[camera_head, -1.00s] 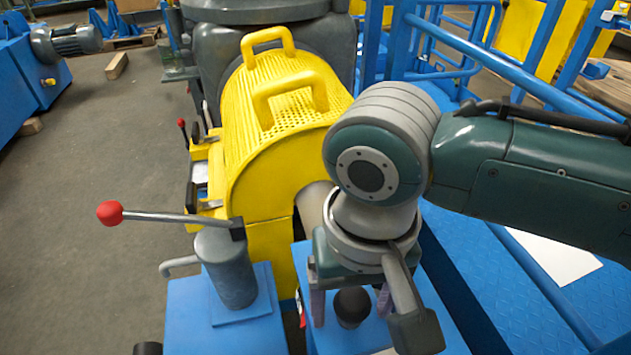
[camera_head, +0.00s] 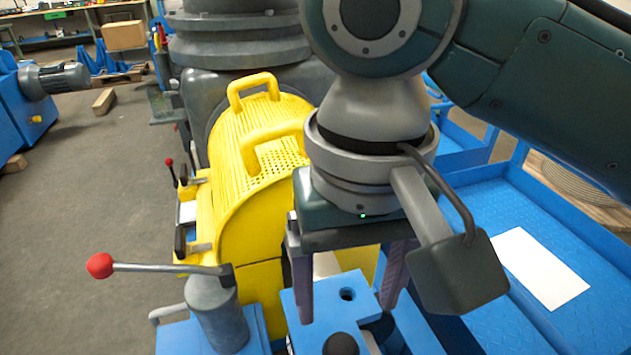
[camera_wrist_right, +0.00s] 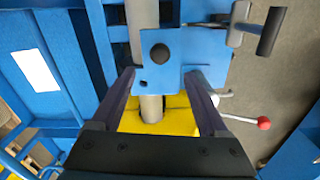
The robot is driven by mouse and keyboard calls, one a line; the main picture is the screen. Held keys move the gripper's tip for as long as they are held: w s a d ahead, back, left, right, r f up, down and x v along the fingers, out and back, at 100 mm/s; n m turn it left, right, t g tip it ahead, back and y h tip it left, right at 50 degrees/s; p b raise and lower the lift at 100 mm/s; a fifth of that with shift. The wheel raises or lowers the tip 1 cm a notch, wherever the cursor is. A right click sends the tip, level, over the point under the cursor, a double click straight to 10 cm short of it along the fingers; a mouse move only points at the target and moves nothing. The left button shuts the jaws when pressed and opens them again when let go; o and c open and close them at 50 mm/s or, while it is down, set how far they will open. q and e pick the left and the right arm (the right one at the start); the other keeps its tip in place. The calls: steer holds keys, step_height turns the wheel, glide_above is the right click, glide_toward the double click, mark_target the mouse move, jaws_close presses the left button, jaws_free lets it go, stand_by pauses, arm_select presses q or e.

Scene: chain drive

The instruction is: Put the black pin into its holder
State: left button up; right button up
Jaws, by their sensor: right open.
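The black pin shows as a round black knob (camera_head: 341,344) at the bottom edge of the head view. It stands on the blue block (camera_head: 310,308), which has a dark round hole (camera_head: 347,294) behind the knob. The pin's shaft is hidden, so I cannot tell how deep it sits. In the right wrist view the knob (camera_wrist_right: 159,53) lies on the blue block, beyond the fingertips. My right gripper (camera_head: 347,312) is open and empty, pointing down above the block. Its spread fingers also show in the right wrist view (camera_wrist_right: 160,75). My left gripper is not in view.
A yellow perforated guard (camera_head: 235,200) with handles stands behind the block. A lever with a red ball (camera_head: 99,266) rises at the left on a grey post. A blue tray with a white sheet (camera_head: 541,268) lies at the right.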

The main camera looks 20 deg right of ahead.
steer(key=s+a+f+n+t+y, duration=0.2)
steer(key=s+y, duration=0.1)
steer(key=s, duration=0.3)
steer(key=s+d+h, duration=0.1)
steer(key=s+d, duration=0.2)
steer(key=d, duration=0.2)
steer(key=s+d+n+t+h, duration=0.1)
steer(key=s+d, duration=0.2)
steer(key=d, duration=0.3)
steer(key=shift+d+f+t+h, duration=0.2)
steer(key=shift+f+t+h, duration=0.1)
steer(key=shift+f+h, duration=0.1)
steer(key=shift+r, duration=0.1)
